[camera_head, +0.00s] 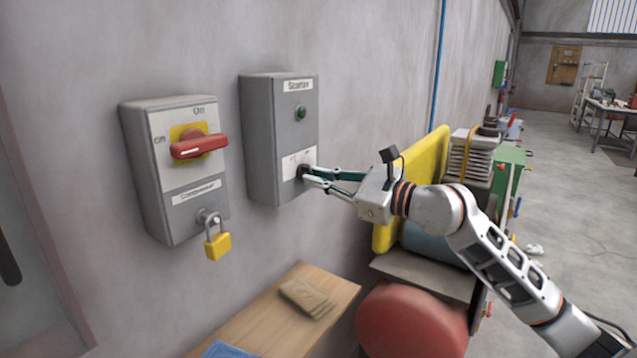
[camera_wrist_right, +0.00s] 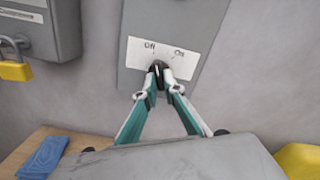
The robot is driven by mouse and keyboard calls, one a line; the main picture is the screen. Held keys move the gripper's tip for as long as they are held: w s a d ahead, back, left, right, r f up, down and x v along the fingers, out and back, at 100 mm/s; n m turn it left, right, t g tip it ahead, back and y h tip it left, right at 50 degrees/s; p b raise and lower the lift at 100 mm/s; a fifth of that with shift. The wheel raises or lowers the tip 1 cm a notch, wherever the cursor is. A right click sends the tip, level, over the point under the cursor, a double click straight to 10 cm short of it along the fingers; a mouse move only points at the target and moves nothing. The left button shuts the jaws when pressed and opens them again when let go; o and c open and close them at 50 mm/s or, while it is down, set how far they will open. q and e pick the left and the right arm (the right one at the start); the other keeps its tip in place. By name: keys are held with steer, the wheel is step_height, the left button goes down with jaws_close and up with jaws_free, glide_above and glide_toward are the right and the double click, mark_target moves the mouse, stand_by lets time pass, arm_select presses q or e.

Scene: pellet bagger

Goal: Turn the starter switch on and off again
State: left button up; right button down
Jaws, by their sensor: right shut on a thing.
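The grey starter box (camera_head: 262,140) is mounted on the wall, with a "Starter" label and a dark green lamp (camera_head: 300,113). Its small black switch knob (camera_wrist_right: 158,68) sits low on the front, below a white plate (camera_wrist_right: 140,51) marked "Off" and "On". My right gripper (camera_head: 304,174) reaches in from the right and is shut on the knob; its fingertips (camera_wrist_right: 162,75) sit on either side of it. The fingers partly hide the knob, and I cannot tell clearly which mark it points to. My left gripper is not in view.
Left of the starter, a grey box (camera_head: 150,190) carries a red rotary handle (camera_head: 199,146) on yellow and a yellow padlock (camera_head: 218,245). Below is a wooden shelf (camera_head: 265,330) with folded brown bags (camera_head: 307,297) and a blue cloth (camera_wrist_right: 42,157). A red rounded body (camera_head: 412,322) and yellow panel (camera_head: 420,165) stand right.

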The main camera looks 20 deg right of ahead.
steer(key=shift+n, duration=0.5)
steer(key=c, duration=2.1)
jaws_free()
steer(key=shift+c, duration=0.2)
steer(key=v, duration=1.2)
